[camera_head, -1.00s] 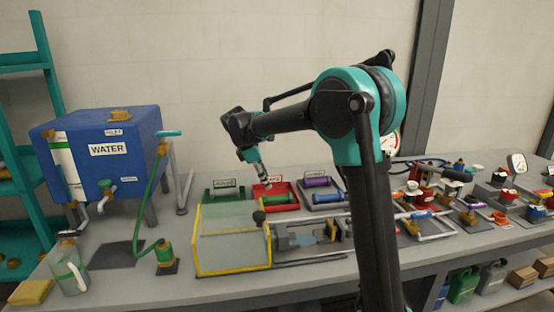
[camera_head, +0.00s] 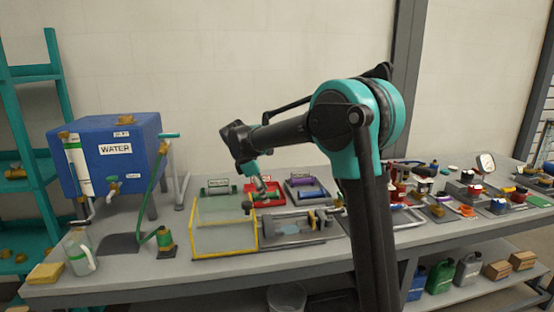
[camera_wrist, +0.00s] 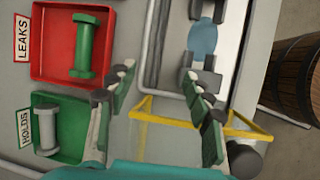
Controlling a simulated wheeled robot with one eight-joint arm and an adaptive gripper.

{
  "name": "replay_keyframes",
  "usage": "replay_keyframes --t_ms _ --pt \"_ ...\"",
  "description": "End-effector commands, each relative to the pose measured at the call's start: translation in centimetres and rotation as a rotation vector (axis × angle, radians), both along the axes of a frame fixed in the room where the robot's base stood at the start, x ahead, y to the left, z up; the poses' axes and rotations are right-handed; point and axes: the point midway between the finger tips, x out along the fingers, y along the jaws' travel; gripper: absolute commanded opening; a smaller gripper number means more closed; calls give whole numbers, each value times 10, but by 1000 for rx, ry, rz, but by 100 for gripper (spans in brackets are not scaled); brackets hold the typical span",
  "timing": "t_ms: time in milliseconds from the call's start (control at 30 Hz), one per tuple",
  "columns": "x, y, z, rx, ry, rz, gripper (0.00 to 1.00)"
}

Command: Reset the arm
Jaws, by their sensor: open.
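My gripper (camera_head: 264,191) is open and empty, pointing down above the bench near the red tray (camera_head: 283,192) in the head view. Its two spread fingers also show in the wrist view (camera_wrist: 160,88), with nothing between them. In the wrist view, the red tray labelled LEAKS (camera_wrist: 52,68) holds a green spool-shaped part (camera_wrist: 86,46).
A clear yellow-edged box (camera_head: 222,230) stands at the front of the bench. A blue WATER tank (camera_head: 112,155) stands left with a green hose. A grey tray with a purple part (camera_head: 311,194) lies right of the red tray. Valves and gauges crowd the right side.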

Motion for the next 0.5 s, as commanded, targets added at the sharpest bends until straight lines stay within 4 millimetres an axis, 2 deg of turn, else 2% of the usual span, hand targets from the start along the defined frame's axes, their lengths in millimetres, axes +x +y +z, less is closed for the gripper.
replay_keyframes --t_ms 267,500 --pt "-16 -35 -10 66 -38 -128 51" --pt "-45 -81 -27 161 -91 -317 51"
